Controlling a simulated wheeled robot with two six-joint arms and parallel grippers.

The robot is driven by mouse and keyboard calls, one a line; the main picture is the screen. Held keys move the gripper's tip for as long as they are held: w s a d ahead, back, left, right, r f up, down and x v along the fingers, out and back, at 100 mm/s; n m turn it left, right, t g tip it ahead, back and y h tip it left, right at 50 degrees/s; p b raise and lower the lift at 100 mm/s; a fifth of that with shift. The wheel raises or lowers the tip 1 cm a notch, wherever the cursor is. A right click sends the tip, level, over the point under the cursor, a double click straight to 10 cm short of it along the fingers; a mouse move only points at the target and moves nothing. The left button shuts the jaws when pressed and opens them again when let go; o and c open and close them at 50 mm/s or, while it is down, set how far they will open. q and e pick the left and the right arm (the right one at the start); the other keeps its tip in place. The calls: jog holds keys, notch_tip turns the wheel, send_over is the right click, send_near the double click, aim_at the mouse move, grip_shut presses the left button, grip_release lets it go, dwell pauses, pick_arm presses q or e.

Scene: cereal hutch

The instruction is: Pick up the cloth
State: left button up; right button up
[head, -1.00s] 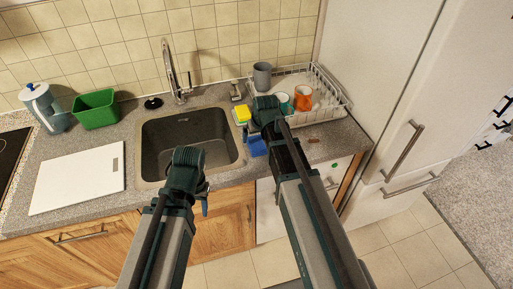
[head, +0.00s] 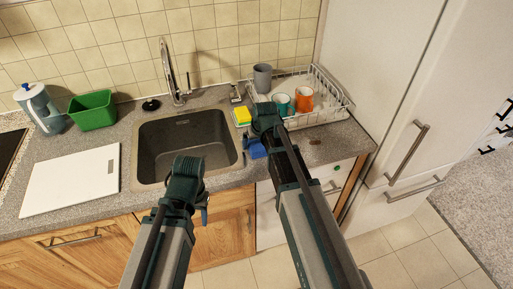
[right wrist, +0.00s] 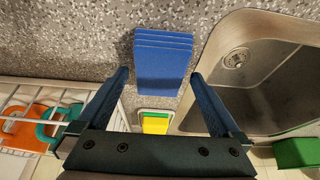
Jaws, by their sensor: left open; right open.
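The blue folded cloth (right wrist: 163,62) lies on the speckled counter in the right wrist view, with several layers showing at its edge. In the head view a blue patch at my right gripper (head: 257,147) is cloth or finger; I cannot tell which. In the right wrist view my right gripper (right wrist: 160,78) is open, one finger to each side of the cloth's near part, with gaps between. I cannot tell its height above the cloth. My left gripper (head: 203,213) is open and empty in front of the sink cabinet, mostly hidden by its wrist.
The sink (head: 187,148) is left of the cloth. A yellow and green sponge (head: 242,116) sits in a small holder behind it. A dish rack (head: 335,115) with cups stands at the back right. A white board (head: 72,180) and a green tub (head: 93,110) are at left.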

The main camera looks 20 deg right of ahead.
jog(key=shift+f, duration=0.1)
jog(key=shift+c, duration=0.3)
jog(key=c, duration=1.3)
